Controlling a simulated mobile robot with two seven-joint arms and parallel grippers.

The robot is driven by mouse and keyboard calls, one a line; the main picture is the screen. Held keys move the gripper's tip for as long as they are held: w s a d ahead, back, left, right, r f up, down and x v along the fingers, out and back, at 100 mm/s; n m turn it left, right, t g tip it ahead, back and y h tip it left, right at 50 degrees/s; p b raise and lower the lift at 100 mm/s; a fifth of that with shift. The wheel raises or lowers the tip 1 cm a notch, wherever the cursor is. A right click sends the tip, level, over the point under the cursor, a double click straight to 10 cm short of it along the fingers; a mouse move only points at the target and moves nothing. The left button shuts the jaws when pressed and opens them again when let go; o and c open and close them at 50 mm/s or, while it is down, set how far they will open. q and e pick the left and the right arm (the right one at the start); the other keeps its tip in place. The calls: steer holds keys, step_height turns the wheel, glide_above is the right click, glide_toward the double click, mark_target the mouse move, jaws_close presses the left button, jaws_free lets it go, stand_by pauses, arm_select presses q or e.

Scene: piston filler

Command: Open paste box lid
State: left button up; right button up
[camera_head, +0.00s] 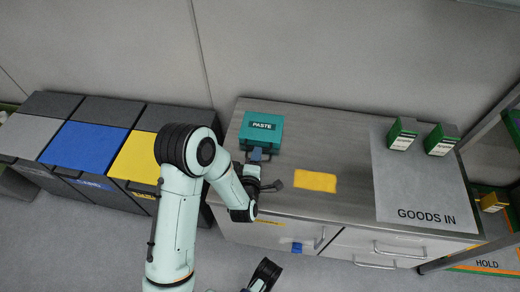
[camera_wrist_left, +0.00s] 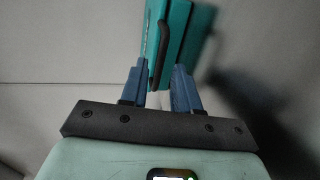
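The teal paste box (camera_head: 262,133) with a dark PASTE label stands at the back left of the counter, its lid down. My left gripper (camera_head: 258,155) is at the box's front side. In the left wrist view, my left gripper (camera_wrist_left: 157,88) has its two blue fingers apart, one on each side of the box's dark handle (camera_wrist_left: 161,50). Gaps show between fingers and handle, and I cannot tell whether either touches. The box (camera_wrist_left: 178,40) fills the upper middle there. A dark part of my other arm shows at the bottom of the head view; its fingers cannot be made out clearly.
A yellow patch (camera_head: 315,181) lies on the counter (camera_head: 340,145) right of my left gripper. A grey GOODS IN mat (camera_head: 408,180) bears two green-and-white cartons (camera_head: 402,134) (camera_head: 441,140). Bins with grey, blue and yellow lids (camera_head: 84,147) stand left. Shelving is at far right.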

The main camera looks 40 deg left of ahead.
mark_target(261, 131)
arm_select(q)
steer(key=shift+x, duration=2.4)
arm_select(e)
steer(key=shift+w+d+f, duration=0.3)
steer(key=shift+w+f, duration=0.05)
steer(key=shift+w, duration=0.05)
arm_select(q)
steer(key=c, duration=0.6)
jaws_close()
steer(key=shift+s, duration=0.1)
arm_select(e)
steer(key=shift+s+r, duration=0.1)
